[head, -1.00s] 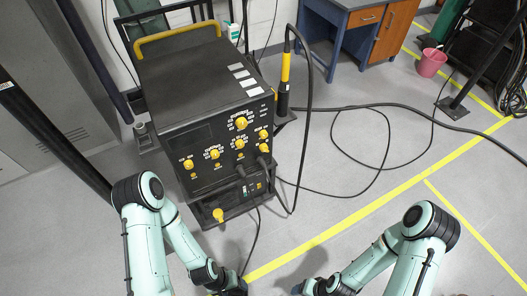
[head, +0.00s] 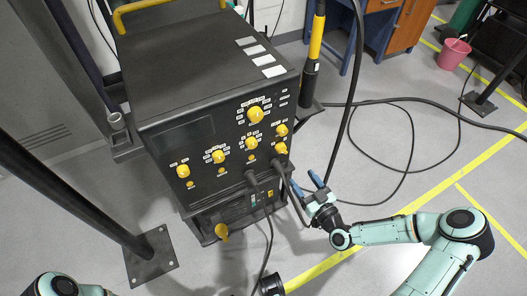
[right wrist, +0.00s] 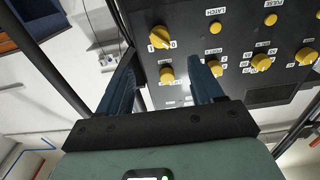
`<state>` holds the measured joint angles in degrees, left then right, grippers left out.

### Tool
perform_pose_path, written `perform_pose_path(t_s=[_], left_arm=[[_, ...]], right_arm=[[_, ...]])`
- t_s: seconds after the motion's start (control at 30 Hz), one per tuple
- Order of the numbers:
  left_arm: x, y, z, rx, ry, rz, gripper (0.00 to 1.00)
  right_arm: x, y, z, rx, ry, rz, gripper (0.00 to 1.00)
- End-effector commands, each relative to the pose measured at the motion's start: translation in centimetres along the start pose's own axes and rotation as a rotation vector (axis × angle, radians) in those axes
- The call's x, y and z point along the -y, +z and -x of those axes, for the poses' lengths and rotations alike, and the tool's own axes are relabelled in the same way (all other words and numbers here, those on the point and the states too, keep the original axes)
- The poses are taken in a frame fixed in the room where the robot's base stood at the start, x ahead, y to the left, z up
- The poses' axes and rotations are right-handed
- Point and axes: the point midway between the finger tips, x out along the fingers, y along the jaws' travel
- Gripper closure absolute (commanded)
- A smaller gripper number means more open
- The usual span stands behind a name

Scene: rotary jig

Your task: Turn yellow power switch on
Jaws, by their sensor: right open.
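The black machine (head: 170,145) has several yellow knobs on its front panel. In the right wrist view, a yellow knob (right wrist: 160,38) stands between marks like "1" and "0". It looks like the power switch, and seems to be the lower right knob (head: 281,148) in the head view. My right gripper (head: 306,185) is open and empty, in front of the panel and below that knob. In the right wrist view the blue fingers (right wrist: 161,75) stand apart, pointing at the panel, with another yellow knob (right wrist: 167,75) seen between them. My left gripper's fingers are out of view.
Black cables hang from the panel's lower front, close to my right gripper. A yellow-and-black torch (head: 315,45) stands at the machine's right side. A black post (head: 70,195) on a foot plate stands at left. Cable loops lie on the open floor at right.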

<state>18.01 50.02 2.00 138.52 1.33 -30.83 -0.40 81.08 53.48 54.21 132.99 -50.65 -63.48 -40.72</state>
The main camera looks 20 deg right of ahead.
Motion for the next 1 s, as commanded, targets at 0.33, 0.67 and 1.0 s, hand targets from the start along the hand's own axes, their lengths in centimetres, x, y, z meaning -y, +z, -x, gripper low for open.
perform_pose_path(t_s=[0.33,0.67,1.0], left_arm=[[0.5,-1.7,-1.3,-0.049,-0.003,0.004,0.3],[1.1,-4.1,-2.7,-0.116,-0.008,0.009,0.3],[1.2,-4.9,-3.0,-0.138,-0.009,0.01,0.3]], right_arm=[[0.1,0.0,-5.5,-0.005,-0.001,0.001,0.34],[0.1,0.0,-11.6,-0.001,-0.001,-0.001,0.34],[0.1,-0.1,-13.2,0.0,-0.001,-0.001,0.34]])
